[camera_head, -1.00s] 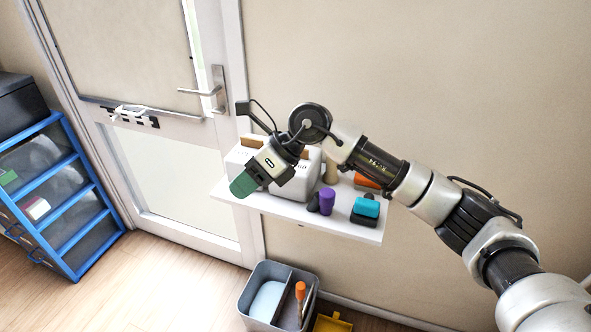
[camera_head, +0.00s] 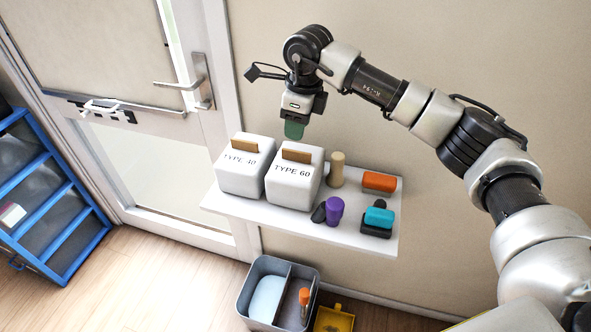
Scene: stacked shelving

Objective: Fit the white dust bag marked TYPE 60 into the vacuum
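The white dust bag marked TYPE 60 (camera_head: 292,184) stands upright on a white wall shelf (camera_head: 235,205), with a brown tab on its top. A similar white bag marked TYPE 40 (camera_head: 243,170) stands just left of it. My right gripper (camera_head: 293,130) points down above and slightly behind the TYPE 60 bag, seemingly apart from it. Its green fingertips show from one side, so their opening is unclear. My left gripper is not in view. I see nothing that I can identify as the vacuum.
The shelf also holds a tan cylinder (camera_head: 337,168), an orange block (camera_head: 379,181), a purple cylinder (camera_head: 334,211) and a teal-topped block (camera_head: 379,217). A grey divided bin (camera_head: 246,300) and a yellow tray (camera_head: 335,318) are below. A door with a handle (camera_head: 203,90) and blue-framed drawers (camera_head: 85,195) are left.

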